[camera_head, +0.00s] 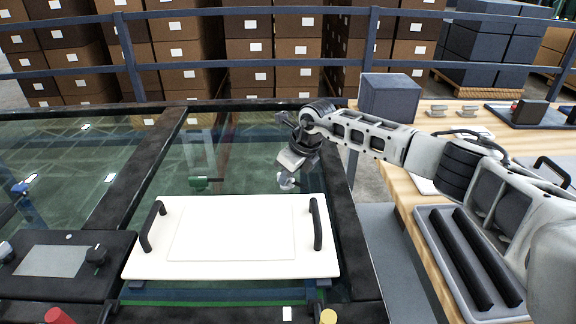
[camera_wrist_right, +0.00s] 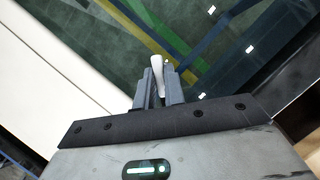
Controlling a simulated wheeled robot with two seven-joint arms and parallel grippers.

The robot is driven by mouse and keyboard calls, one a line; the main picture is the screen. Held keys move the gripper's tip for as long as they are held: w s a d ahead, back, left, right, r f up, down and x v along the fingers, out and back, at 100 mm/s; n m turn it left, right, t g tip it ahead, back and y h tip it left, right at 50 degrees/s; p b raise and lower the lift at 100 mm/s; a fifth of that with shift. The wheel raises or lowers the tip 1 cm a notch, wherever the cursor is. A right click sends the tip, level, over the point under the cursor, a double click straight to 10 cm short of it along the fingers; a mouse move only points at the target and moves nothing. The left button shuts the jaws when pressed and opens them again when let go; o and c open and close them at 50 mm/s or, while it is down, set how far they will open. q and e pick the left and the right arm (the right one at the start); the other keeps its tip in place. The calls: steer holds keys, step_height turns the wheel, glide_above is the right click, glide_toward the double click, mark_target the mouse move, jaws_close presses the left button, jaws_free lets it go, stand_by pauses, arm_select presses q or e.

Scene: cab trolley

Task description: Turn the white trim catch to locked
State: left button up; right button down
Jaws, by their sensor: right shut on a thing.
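The white catch (camera_head: 288,182) sits just behind the far right edge of a white panel (camera_head: 150,262). My right gripper (camera_head: 290,172) reaches down to it from the right side. In the right wrist view, the white catch lever (camera_wrist_right: 157,76) stands between the two grey fingers of my right gripper (camera_wrist_right: 160,86), which are shut on it. The fingers and wrist hide part of the catch, so its exact turn angle is hard to tell. My left gripper is not in view.
A green catch (camera_head: 203,183) is farther left behind the panel. The panel has two black handles (camera_head: 317,224). A dark frame with glass surrounds it. A wooden bench (camera_head: 400,195) with a grey tray (camera_head: 436,222) stands at right; a railing (camera_head: 250,63) and boxes lie behind.

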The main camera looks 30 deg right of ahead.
steer(key=m+h+p, duration=0.1)
steer(key=m, duration=0.1)
steer(key=m+h+p, duration=0.1)
steer(key=m, duration=0.2)
steer(key=shift+a+r+m+t, duration=0.1)
steer(key=shift+a+m+t, duration=0.05)
steer(key=shift+m+t, duration=0.15)
steer(key=m+h, duration=0.2)
steer(key=m, duration=0.2)
steer(key=shift+a+m, duration=0.1)
steer(key=shift+m, duration=0.3)
steer(key=c, duration=1.5)
jaws_free()
steer(key=v, duration=1)
steer(key=b+v, duration=0.1)
steer(key=v, duration=0.5)
steer(key=shift+w+r, duration=0.1)
steer(key=shift+w, duration=0.25)
